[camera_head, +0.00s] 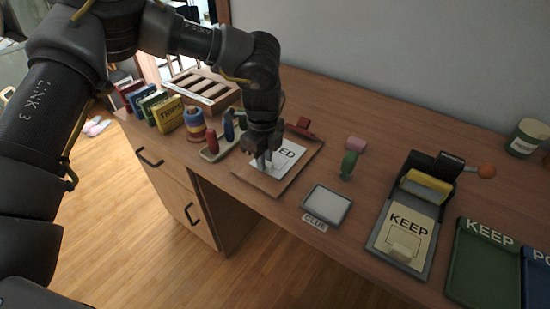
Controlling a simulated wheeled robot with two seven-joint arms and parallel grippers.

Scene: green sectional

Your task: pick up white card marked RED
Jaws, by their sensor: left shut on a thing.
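The white card (289,157) lies at or just above a brown board (281,186) on the wooden desk. Only the letters "ED" of its marking show; the rest is behind my gripper. My left gripper (265,165) comes down from above over the card's left part and is shut on it. The fingertips are small and partly hidden in this view. I cannot tell whether the card is lifted clear of the board. My right gripper is not in view.
A rack with stamps (213,149) stands close left of my gripper. A red piece (302,126) sits at the board's far edge. A pad (327,204), a pink-and-green stamp (352,157), a press marked KEEP (403,225) and a green tray (481,262) stand to the right.

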